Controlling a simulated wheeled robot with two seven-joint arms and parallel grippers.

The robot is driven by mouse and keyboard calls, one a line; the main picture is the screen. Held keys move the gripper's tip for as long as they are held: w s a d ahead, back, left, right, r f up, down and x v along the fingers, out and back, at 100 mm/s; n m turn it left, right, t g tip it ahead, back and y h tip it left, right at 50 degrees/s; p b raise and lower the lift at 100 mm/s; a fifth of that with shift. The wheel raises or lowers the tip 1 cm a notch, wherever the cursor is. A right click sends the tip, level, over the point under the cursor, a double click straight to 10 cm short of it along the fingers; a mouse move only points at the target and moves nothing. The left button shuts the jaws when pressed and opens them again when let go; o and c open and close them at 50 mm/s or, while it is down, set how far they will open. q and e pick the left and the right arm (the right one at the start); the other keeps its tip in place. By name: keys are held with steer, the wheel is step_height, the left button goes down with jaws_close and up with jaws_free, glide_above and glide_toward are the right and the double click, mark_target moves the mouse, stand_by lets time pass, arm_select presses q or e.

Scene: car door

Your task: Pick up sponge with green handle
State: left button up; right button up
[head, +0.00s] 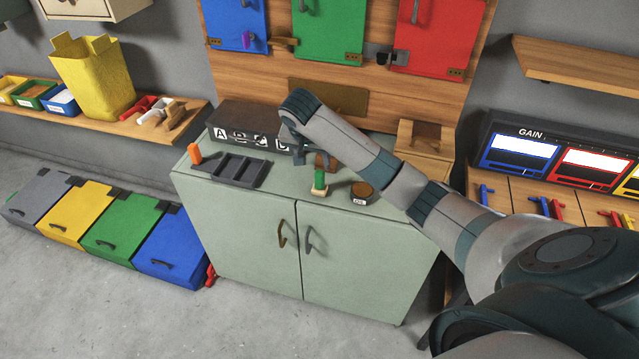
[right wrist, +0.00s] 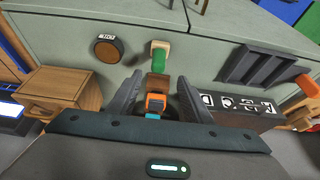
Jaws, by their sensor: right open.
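The sponge with the green handle (head: 319,181) stands on the light green cabinet top, its handle upright, with a pale base. It also shows in the right wrist view (right wrist: 159,60), just beyond my fingertips. My right gripper (head: 311,157) is above and just behind the green handle, apart from it. In the right wrist view its two fingers (right wrist: 160,88) are spread and hold nothing. A brown block (right wrist: 157,80) and an orange-and-teal item (right wrist: 155,102) show in the gap between the fingers. My left gripper is not in view.
A round brown-topped tin (head: 362,192) stands right of the sponge. A dark sectioned tray (head: 240,169) and an orange item (head: 195,153) are on the left. A black lettered box (head: 250,125) stands behind, and a wooden box (head: 425,138) at the back right.

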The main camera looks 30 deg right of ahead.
mark_target(319, 174)
steer(key=p+x, duration=0.1)
steer(key=x, duration=0.5)
steer(key=shift+d+f, duration=0.1)
steer(key=shift+f, duration=0.1)
steer(key=shift+f+p, duration=0.1)
steer(key=shift+p, duration=0.25)
steer(key=shift+w+d+f+p, duration=0.1)
steer(key=shift+d+f+p, duration=0.15)
steer(key=shift+f+p, duration=0.4)
steer(key=shift+p+x, duration=0.3)
steer(key=shift+x, duration=1.5)
steer(key=shift+a, duration=0.1)
steer(key=c, duration=1.1)
